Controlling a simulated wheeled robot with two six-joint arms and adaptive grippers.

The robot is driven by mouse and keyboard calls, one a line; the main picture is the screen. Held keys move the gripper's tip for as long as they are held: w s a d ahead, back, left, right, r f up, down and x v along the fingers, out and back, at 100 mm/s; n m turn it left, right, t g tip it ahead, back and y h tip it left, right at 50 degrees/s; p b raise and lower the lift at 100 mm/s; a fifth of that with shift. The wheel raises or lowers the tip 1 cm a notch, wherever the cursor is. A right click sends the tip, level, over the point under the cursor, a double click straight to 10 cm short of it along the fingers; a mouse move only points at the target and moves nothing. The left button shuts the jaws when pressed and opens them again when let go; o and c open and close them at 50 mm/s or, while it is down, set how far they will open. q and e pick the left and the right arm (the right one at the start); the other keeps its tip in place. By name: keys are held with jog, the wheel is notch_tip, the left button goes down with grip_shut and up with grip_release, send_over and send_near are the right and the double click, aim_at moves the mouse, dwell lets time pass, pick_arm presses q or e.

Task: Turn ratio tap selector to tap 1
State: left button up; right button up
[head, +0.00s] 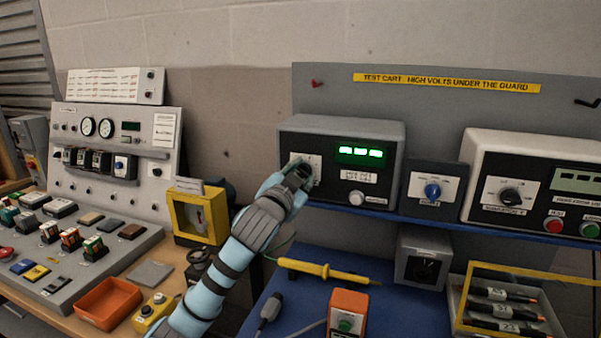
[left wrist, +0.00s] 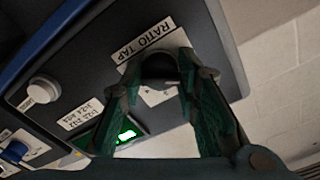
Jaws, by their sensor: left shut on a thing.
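The ratio tap selector is a dark knob (left wrist: 158,66) on a white plate labelled "RATIO TAP" (left wrist: 146,42), seen in the left wrist view. The plate also shows in the head view (head: 313,161), on the left of the front of a dark grey unit (head: 290,140) with a lit green display (head: 360,155). My left gripper (head: 299,172) is at this plate and covers most of the knob in the head view. In the left wrist view its two green-padded fingers (left wrist: 160,72) are closed around the knob. The knob's pointer and tap marks are hidden or too small to read. My right gripper is not in view.
Right of the display unit are a panel with a blue knob (head: 432,190) and a white-faced unit (head: 480,150). A yellow probe (head: 325,270), an orange device (head: 348,308) and a yellow-framed case (head: 462,310) lie below. A yellow-framed box (head: 178,215) stands left of my arm.

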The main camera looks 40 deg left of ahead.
pick_arm(q)
jog(key=shift+f+n, duration=0.15)
jog(key=shift+n, duration=0.15)
jog(key=o, duration=1.2)
jog(key=shift+a, duration=0.1)
jog(key=shift+c, duration=0.2)
jog(key=shift+s, duration=0.25)
jog(key=v, duration=0.7)
